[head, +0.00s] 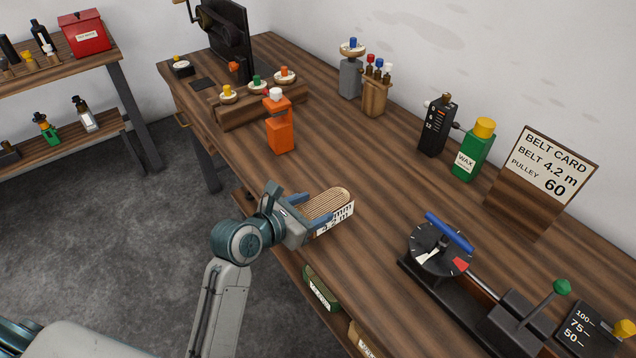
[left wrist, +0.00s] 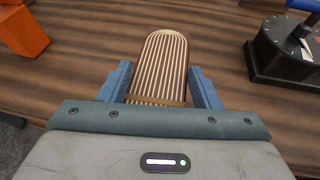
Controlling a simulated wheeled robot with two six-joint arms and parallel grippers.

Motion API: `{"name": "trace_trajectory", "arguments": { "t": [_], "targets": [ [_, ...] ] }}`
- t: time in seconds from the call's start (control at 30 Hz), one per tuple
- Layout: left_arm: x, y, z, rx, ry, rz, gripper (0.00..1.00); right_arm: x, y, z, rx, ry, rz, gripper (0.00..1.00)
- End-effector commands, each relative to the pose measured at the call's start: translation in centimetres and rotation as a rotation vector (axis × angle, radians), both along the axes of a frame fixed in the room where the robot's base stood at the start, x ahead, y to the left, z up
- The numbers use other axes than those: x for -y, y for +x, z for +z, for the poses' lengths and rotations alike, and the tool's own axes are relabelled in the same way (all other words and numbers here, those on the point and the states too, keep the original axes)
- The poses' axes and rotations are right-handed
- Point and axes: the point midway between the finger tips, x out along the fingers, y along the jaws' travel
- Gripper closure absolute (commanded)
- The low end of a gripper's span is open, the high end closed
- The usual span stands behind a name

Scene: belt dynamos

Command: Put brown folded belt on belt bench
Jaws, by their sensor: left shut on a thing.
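The brown folded belt (head: 327,204) is a flat, ribbed bundle with a rounded far end and a white label reading 4.2 m on its side. My left gripper (head: 308,210) is shut on it, one blue finger on each side. In the left wrist view the belt (left wrist: 160,70) lies between the fingers of the left gripper (left wrist: 163,84), with its rounded end pointing away. The belt is over the wooden bench (head: 380,195), near its front edge. I cannot tell whether it touches the bench top. My right gripper is not in view.
An orange bottle (head: 280,128) stands to the left of the belt. A dial device with a blue bar (head: 440,248) is at the right. A belt card (head: 545,170) and a green wax bottle (head: 474,152) stand at the back. The bench middle is clear.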

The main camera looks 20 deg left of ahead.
Motion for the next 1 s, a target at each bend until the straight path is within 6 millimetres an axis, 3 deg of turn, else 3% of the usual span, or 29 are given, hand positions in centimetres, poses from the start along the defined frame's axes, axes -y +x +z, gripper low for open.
{"name": "trace_trajectory", "arguments": {
  "t": [0.2, 0.4, 0.57, 0.8, 1.0],
  "targets": [
    [-0.6, 5.7, 0.0, 0.004, -0.002, 0.001, 1.00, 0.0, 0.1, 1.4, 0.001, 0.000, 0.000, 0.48],
    [-1.0, 9.2, -0.5, 0.003, -0.001, 0.000, 1.00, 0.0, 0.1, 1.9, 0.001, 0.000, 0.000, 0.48],
    [-1.1, 10.0, -1.0, 0.001, -0.002, 0.000, 1.00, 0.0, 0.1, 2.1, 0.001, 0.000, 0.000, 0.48],
    [-1.0, 9.9, -3.9, 0.000, -0.002, 0.001, 1.00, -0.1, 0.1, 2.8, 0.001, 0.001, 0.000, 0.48],
    [-1.0, 9.9, -4.3, 0.003, -0.003, 0.001, 1.00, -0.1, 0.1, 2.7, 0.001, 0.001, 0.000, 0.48]
  ]
}}
